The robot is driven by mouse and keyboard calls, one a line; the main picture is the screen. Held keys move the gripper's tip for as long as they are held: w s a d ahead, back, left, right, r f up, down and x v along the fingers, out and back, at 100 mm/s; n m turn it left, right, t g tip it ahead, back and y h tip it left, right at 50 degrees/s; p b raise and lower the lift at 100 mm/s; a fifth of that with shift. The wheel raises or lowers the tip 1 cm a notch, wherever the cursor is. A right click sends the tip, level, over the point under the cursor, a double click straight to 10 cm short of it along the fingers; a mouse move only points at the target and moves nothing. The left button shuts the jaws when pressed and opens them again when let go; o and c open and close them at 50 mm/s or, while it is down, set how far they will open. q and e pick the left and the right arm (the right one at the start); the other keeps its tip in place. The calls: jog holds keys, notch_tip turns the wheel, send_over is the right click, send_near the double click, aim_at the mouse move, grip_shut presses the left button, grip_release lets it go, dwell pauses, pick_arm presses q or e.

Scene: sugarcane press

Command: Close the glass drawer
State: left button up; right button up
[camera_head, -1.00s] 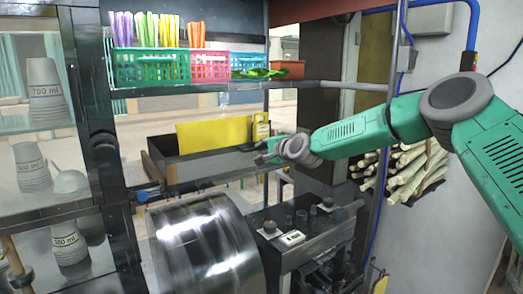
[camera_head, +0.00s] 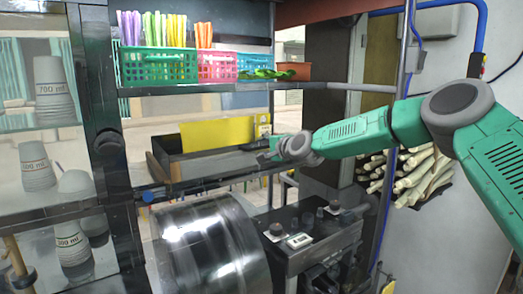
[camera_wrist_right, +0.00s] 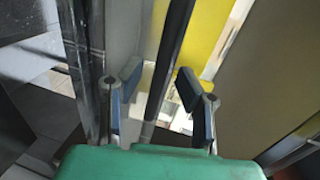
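A glass-fronted case (camera_head: 80,205) with a dark frame stands at the left in the head view, with stacked paper cups behind its panes. A dark, box-like tray (camera_head: 205,166) with a yellow panel behind it sits in the middle; I cannot tell for sure which part is the glass drawer. My right gripper (camera_head: 264,156) is at the tray's right end. In the right wrist view its two fingers (camera_wrist_right: 158,88) are spread, with a dark bar (camera_wrist_right: 169,60) running between them. Whether they touch the bar is unclear. My left gripper is out of view.
A shelf (camera_head: 215,88) with coloured baskets (camera_head: 158,67) of straws runs above the arm. A rounded metal drum (camera_head: 205,245) and a dark machine (camera_head: 315,240) stand below. A metal post (camera_head: 401,80) and cane stalks (camera_head: 420,170) are at the right.

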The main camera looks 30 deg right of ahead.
jog(key=shift+d+f, duration=0.1)
jog(key=shift+d, duration=0.05)
jog(key=shift+s+d, duration=0.1)
jog(key=a+v, duration=0.1)
jog(key=v, duration=1)
jog(key=shift+s+d, duration=0.35)
jog(key=shift+d, duration=0.05)
jog(key=shift+a, duration=0.1)
